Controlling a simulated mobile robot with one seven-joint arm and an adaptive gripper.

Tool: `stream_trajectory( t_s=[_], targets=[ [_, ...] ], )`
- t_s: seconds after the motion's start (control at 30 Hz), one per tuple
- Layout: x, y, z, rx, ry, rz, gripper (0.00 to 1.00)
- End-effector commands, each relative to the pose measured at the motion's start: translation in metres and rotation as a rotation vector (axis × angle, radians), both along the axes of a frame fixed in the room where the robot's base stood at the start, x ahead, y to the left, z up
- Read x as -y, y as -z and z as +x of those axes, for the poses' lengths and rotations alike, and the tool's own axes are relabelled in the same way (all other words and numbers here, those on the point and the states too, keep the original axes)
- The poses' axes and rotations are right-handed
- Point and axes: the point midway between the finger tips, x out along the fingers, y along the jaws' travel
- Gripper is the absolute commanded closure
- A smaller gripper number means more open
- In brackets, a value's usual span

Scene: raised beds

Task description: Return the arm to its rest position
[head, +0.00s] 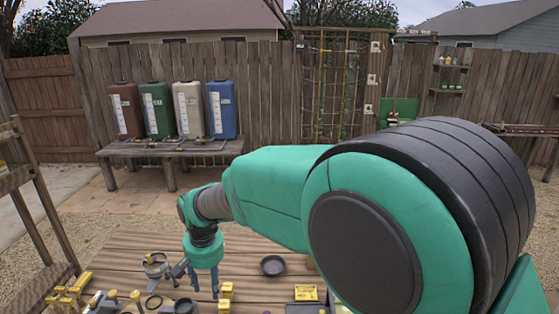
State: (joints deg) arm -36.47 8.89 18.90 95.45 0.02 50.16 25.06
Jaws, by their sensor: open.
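My green and black arm reaches from the right side of the head view out to the left over a wooden table (130,248). My gripper (204,290) hangs down at its end, above the table's left-centre part. Its two dark fingers are apart, and I see nothing held between them. A yellow block (227,290) is just right of the fingers. Dark round parts (185,306) are below and left of them. Whether the fingertips touch anything is unclear.
A dark dish (273,265) and a yellow box (306,292) lie to the right. A wooden rack (38,215) stands at far left. Four-coloured tanks on a bench (170,151) stand by the fence.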

Motion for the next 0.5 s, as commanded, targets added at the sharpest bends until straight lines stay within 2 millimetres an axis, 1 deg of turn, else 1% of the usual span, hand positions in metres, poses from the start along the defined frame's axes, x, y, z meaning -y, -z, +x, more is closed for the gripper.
stream_trajectory(
  t_s=[0.03, 0.17, 0.2, 0.37, 0.5],
  targets=[
    [0.019, -0.016, 0.001, 0.013, 0.010, 0.008, 0.59],
    [0.063, -0.048, -0.004, 0.041, 0.026, 0.020, 0.59],
    [0.076, -0.058, -0.006, 0.051, 0.032, 0.024, 0.59],
    [0.129, -0.091, -0.019, 0.086, 0.052, 0.035, 0.59],
    [0.174, -0.116, -0.036, 0.120, 0.070, 0.042, 0.59]
  ],
)
